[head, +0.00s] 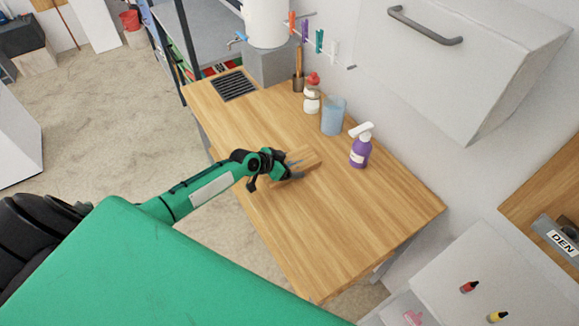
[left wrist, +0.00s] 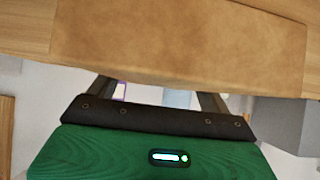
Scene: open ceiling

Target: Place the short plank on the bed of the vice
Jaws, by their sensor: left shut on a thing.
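The short plank (head: 308,158) is a light wooden piece low over or on the wooden counter, close in colour to it. My left gripper (head: 292,170) is shut on the plank at its near side. In the left wrist view the plank (left wrist: 180,42) fills the upper part, between the fingers; I cannot tell whether it touches the counter. A grey metal part lettered "DEN" (head: 560,240) on a wooden surface at the right edge looks like part of the vice; its bed is not clearly shown. My right gripper is out of view.
A purple spray bottle (head: 361,150), a blue cup (head: 332,116) and a red-capped bottle (head: 312,95) stand along the counter's wall side. A white cabinet (head: 470,70) overhangs at the right. The counter's near right part (head: 340,235) is clear.

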